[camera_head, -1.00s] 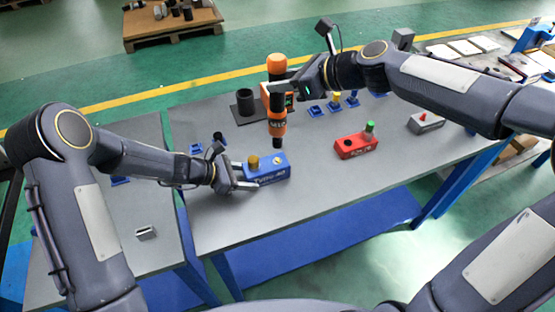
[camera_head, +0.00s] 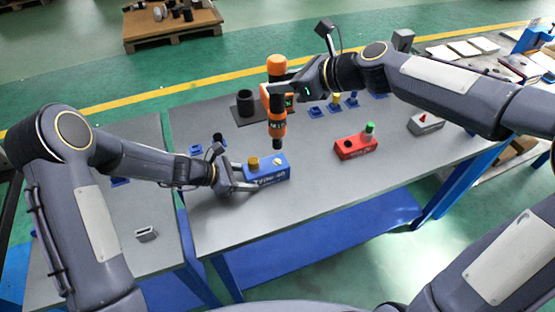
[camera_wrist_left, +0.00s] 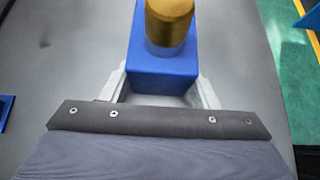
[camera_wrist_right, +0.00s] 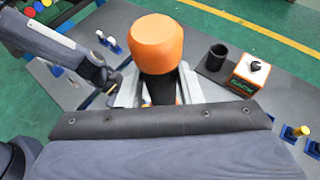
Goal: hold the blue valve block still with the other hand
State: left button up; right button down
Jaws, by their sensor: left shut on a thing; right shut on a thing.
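The blue valve block (camera_head: 268,171) lies on the grey table with a brass cap (camera_head: 253,163) and a pale fitting on top. My left gripper (camera_head: 246,180) is shut on its near left end; the left wrist view shows a finger on each side of the blue block (camera_wrist_left: 160,75). My right gripper (camera_head: 277,88) is shut on an orange and black screwdriver tool (camera_head: 277,115), held upright with its tip above the table behind the block. In the right wrist view the tool's orange top (camera_wrist_right: 157,45) stands between the fingers.
A red block (camera_head: 355,147) with a green cap sits right of the blue block. A black cup (camera_head: 245,102) and an orange box stand behind the tool. A grey block (camera_head: 426,123) is far right. The table's front half is clear.

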aim_at(284, 112)
jog(key=shift+w+f+n+g+y, duration=0.1)
jog(key=shift+f+n+g+y, duration=0.4)
jog(key=shift+f, duration=0.65)
jog(key=shift+w+f+n+g+y, duration=0.1)
jog(key=shift+f+n+g+y, duration=0.1)
jog(key=shift+f+n+g, duration=0.7)
jog(key=shift+f, duration=1.15)
dwell(0.5)
pick_arm(q)
jog(key=shift+r, duration=0.1)
pick_arm(e)
jog(key=shift+s+d+f, duration=0.1)
jog(key=shift+s+f, duration=0.05)
jog(key=shift+f, duration=0.05)
dwell(2.2)
jog(key=shift+r, duration=2.9)
pick_arm(q)
jog(key=o, duration=1.2)
jog(key=shift+o, duration=0.2)
